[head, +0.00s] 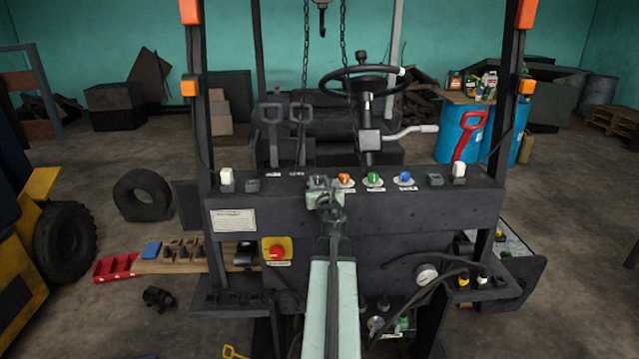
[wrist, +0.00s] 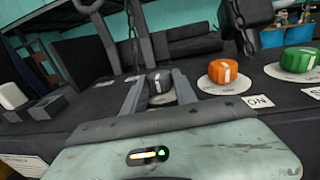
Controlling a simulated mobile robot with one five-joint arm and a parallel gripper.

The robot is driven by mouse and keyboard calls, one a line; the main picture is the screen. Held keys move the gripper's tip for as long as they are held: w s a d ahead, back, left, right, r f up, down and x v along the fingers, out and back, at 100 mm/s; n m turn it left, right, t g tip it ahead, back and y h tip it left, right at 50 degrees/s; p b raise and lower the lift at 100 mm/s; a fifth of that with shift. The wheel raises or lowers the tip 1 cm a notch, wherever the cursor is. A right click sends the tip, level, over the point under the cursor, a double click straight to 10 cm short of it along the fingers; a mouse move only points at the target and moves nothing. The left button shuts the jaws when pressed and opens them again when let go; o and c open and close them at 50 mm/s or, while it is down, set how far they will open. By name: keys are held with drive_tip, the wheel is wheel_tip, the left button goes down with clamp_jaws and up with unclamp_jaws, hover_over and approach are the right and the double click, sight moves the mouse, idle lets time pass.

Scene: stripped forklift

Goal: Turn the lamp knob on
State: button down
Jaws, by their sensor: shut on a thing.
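My gripper (head: 324,187) is at the left end of the knob row on the dark control panel (head: 440,204). In the wrist view its two fingers (wrist: 158,84) stand on either side of a dark grey knob (wrist: 159,79) with a white pointer line, shut on it. The knob sits on a pale round plate, partly hidden by the fingers. In the head view my gripper covers this knob. To its right are an orange knob (head: 345,179), a green knob (head: 374,178) and a blue knob (head: 405,176). I cannot tell from labels which is the lamp knob.
A white-topped switch (head: 227,178) stands left on the panel and another (head: 459,171) right. Above are the steering wheel (head: 365,79), hanging chains and two levers (head: 286,125). A red button on a yellow box (head: 277,250) and cables sit lower on the front.

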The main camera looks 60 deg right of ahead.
drive_tip(key=shift+w+a+m+g+h, duration=0.1)
drive_tip(key=shift+w+m+g+h, duration=0.05)
drive_tip(key=shift+m+g+h, duration=0.6)
drive_tip(key=shift+w+a+m+g+h, duration=0.1)
drive_tip(key=shift+m+g+h, duration=0.4)
drive_tip(key=shift+g, duration=0.35)
drive_tip(key=c, duration=1)
unclamp_jaws()
drive_tip(key=shift+o, duration=0.2)
